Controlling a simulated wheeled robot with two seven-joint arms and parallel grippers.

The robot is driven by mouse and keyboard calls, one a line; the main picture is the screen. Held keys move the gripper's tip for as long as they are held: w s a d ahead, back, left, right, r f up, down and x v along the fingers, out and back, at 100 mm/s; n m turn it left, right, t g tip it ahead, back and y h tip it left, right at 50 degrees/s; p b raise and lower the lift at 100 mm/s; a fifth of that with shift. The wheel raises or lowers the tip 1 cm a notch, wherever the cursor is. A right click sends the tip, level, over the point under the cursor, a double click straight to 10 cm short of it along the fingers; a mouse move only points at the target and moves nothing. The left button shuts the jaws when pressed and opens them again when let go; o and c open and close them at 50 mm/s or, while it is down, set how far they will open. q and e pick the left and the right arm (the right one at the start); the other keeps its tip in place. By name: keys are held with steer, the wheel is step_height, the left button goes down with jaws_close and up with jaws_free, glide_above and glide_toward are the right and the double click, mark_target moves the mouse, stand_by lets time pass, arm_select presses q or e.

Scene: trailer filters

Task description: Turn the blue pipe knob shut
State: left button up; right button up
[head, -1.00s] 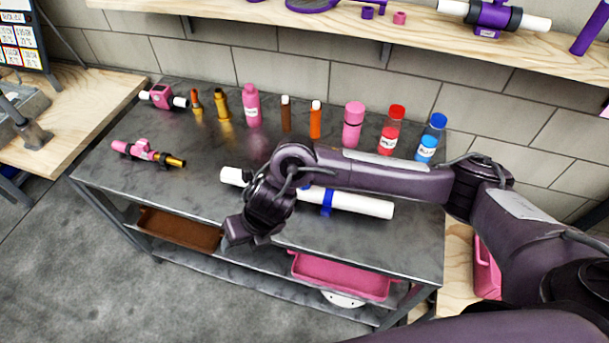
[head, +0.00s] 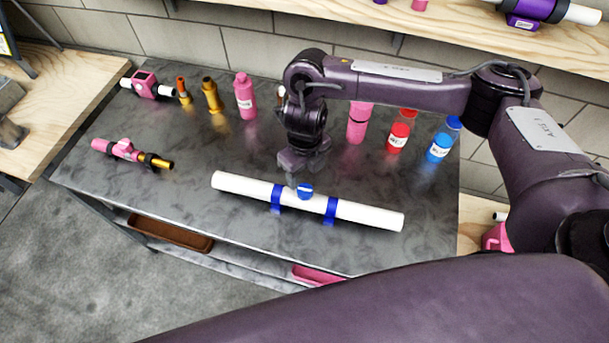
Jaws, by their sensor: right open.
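The blue pipe knob (head: 305,190) sits on top of a white pipe (head: 364,214) near the front of the dark table, between two blue clamps. My right gripper (head: 298,178) points down just above and slightly left of the knob. It is open, with nothing seen between its fingers. Its fingers are small and partly hidden, and I cannot tell whether they touch the knob. My left gripper is not in view.
A pink filter piece (head: 125,150) lies on the left. A shelf (head: 450,35) runs along the wall.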

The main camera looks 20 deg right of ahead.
mark_target(305, 189)
steer(key=f, duration=0.2)
steer(key=s+f, duration=0.1)
steer(key=f, duration=0.1)
steer(key=shift+a+b, duration=0.15)
steer(key=shift+b, duration=0.25)
steer(key=shift+w+f, duration=0.2)
steer(key=shift+f, duration=1.1)
steer(key=c, duration=1)
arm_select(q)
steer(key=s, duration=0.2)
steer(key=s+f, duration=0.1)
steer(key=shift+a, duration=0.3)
